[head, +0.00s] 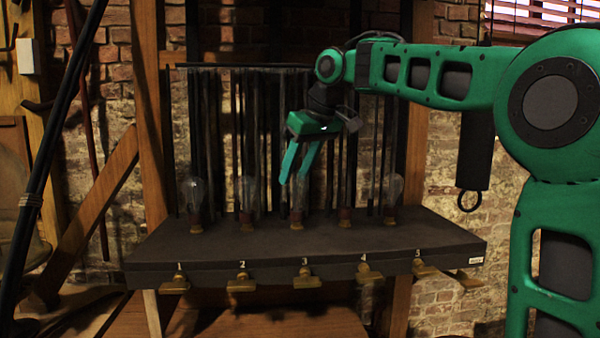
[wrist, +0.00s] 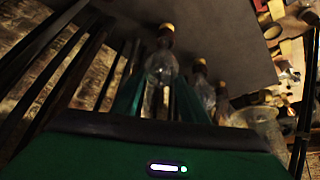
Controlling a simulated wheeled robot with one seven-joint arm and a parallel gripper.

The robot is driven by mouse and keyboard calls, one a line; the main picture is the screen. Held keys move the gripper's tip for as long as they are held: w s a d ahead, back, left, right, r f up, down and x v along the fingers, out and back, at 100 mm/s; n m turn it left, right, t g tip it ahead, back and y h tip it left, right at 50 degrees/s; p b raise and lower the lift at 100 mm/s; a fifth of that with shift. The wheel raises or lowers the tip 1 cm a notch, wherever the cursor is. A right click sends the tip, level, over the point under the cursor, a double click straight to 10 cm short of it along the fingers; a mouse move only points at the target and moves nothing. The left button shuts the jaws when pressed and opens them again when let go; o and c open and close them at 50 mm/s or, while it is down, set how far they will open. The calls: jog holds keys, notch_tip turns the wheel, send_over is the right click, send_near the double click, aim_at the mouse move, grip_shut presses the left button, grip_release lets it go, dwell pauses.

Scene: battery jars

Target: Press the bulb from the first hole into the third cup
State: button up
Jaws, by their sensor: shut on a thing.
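A clear glass bulb (head: 298,203) with a dark collar and brass base stands upright above number 3 on the dark bench (head: 300,248). My gripper (head: 294,181) comes down from above with its green fingers at this bulb. In the wrist view, the bulb (wrist: 160,66) lies between my fingers (wrist: 158,98), which are shut on it. Its brass end is at the bench top; I cannot tell how deep it sits. Another bulb (head: 194,196) stands above number 1. The cup under the held bulb is hidden.
More bulbs stand above number 2 (head: 249,195) and at the right end (head: 392,190). Dark upright rods (head: 240,120) rise close behind the row. Brass keys (head: 305,278) stick out along the front edge. The bench top in front of the row is clear.

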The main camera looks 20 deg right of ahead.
jog(key=shift+f, duration=0.3)
jog(key=o, duration=1.2)
jog(key=shift+v, duration=5.15)
